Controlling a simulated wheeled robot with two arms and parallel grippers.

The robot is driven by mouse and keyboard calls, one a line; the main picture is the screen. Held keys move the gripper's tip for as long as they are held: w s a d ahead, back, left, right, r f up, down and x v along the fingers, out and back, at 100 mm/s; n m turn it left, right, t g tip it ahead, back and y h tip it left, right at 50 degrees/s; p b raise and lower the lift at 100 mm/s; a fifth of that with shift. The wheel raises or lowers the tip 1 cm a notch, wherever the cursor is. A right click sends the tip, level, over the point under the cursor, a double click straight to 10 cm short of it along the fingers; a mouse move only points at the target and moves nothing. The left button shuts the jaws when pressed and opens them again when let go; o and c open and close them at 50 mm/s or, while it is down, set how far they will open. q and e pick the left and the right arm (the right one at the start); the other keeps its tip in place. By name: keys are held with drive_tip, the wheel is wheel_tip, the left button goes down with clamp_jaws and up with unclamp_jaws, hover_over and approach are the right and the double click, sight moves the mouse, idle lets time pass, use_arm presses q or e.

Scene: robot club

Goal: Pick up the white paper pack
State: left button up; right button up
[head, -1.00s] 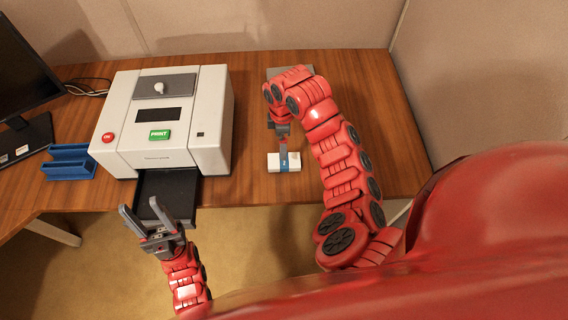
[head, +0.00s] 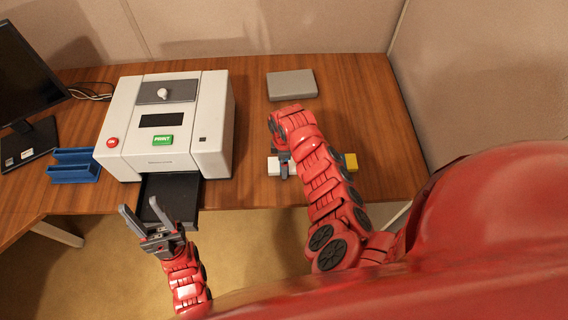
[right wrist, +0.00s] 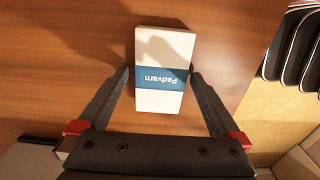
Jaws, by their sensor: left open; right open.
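The white paper pack (head: 273,165) lies on the wooden table, right of the printer; my right gripper hides part of it in the head view. In the right wrist view the pack (right wrist: 164,98) has a blue band with lettering. My right gripper (right wrist: 158,85) is open, with one finger on each side of the pack's near half. I cannot tell whether the fingers touch it. My right gripper (head: 284,170) shows over the pack in the head view. My left gripper (head: 148,212) is open and empty, in front of the printer's tray.
The white printer (head: 165,147) has a green PRINT button, a red button and a black tray (head: 172,190) pulled out. A grey box (head: 292,84) lies behind my right arm. A yellow object (head: 350,162) is right of the arm. Blue holders (head: 73,173) and a monitor (head: 22,75) stand at left.

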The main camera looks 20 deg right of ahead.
drive_tip(key=shift+f, duration=0.2)
drive_tip(key=c, duration=1.4)
drive_tip(key=shift+r, duration=0.1)
